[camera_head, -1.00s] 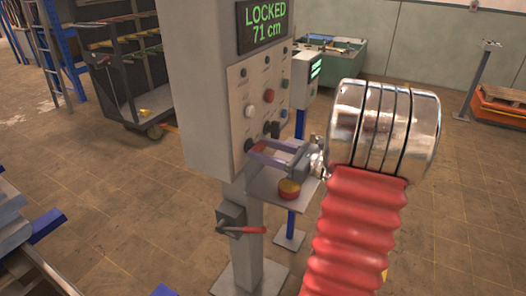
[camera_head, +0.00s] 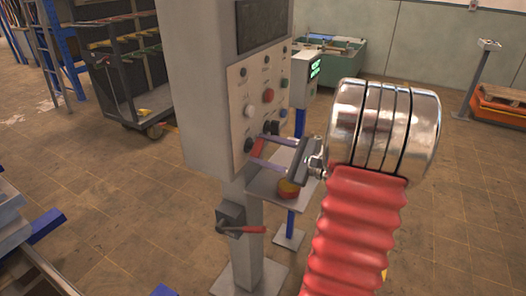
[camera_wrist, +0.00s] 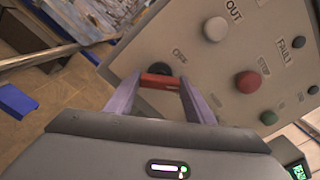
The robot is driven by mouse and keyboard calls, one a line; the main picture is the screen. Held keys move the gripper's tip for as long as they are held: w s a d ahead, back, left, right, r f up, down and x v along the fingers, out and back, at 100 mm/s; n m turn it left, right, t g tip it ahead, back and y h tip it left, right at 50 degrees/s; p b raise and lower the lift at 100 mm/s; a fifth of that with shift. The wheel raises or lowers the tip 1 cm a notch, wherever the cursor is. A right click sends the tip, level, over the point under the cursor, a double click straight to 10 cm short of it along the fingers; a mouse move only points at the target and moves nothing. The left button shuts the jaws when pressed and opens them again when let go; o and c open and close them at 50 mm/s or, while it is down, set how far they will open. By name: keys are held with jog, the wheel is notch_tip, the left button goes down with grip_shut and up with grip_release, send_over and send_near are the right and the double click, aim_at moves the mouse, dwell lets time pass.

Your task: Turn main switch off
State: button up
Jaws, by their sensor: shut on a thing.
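The main switch, a rotary knob with a dark body and a red handle (camera_wrist: 158,80), sits on the panel beside the word OFF in the wrist view. My gripper (camera_wrist: 153,84) has one finger on each side of the red handle and is shut on it. In the head view my gripper (camera_head: 260,148) reaches from the right to the lower left of the control panel (camera_head: 257,88). The cabinet's display (camera_head: 262,25) is dark.
White (camera_wrist: 215,29) and red (camera_wrist: 248,82) buttons and several small dark knobs share the panel. A tool cart (camera_head: 125,75) stands behind left.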

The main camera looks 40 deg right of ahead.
jog(key=n, duration=0.5)
jog(key=shift+s+a+f+n, duration=0.1)
jog(key=shift+a+f+n, duration=0.1)
jog(key=shift+n, duration=0.2)
jog(key=shift+f+n, duration=0.15)
jog(key=shift+n, duration=2.05)
jog(key=o, duration=1.1)
jog(key=shift+c, duration=0.2)
jog(key=shift+d, duration=0.1)
jog(key=v, duration=1.3)
jog(key=shift+s+d, duration=0.2)
jog(key=shift+s, duration=0.15)
